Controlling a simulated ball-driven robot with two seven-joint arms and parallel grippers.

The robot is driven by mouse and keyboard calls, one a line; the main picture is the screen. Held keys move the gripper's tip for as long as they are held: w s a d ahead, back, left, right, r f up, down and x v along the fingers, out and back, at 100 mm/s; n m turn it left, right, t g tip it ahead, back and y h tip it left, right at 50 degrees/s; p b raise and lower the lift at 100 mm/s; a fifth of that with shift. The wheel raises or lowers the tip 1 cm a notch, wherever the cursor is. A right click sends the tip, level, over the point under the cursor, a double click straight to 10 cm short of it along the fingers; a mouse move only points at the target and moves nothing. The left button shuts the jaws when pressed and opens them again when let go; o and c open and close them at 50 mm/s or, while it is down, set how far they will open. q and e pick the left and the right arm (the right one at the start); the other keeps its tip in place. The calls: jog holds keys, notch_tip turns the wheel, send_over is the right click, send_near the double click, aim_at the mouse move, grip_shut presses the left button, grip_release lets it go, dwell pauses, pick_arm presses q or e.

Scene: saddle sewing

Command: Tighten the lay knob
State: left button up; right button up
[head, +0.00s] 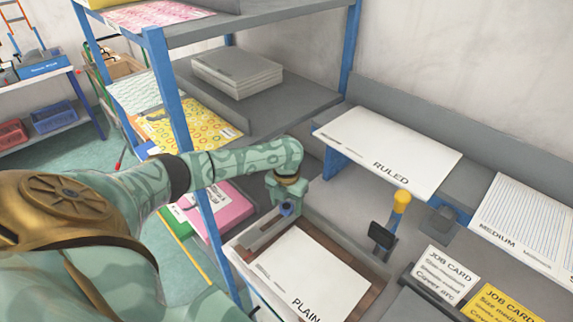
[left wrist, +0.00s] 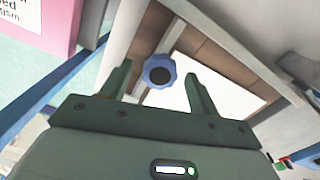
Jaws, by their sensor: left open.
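The lay knob (left wrist: 160,71) is a blue scalloped knob with a dark centre. In the left wrist view it lies between the two fingertips, with visible gaps on both sides. In the head view a bit of blue, the knob (head: 287,209), shows below my left gripper (head: 286,196), at the back left edge of the tray with the PLAIN sheet. My left gripper also shows in the left wrist view (left wrist: 158,76), with its fingers open and apart around the knob. How far the fingertips reach along the knob is unclear. My right gripper is not in view.
The PLAIN sheet (head: 302,272) lies in the brown tray beside the knob. A yellow-topped lever (head: 400,201) stands right of the tray. RULED sheets (head: 385,148) lie on a raised ledge behind.

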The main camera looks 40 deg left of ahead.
aim_at(286, 206)
pick_arm(q)
notch_tip(286, 206, up, 16)
jog(key=p, duration=0.3)
jog(key=shift+r, duration=0.15)
dwell(0.4)
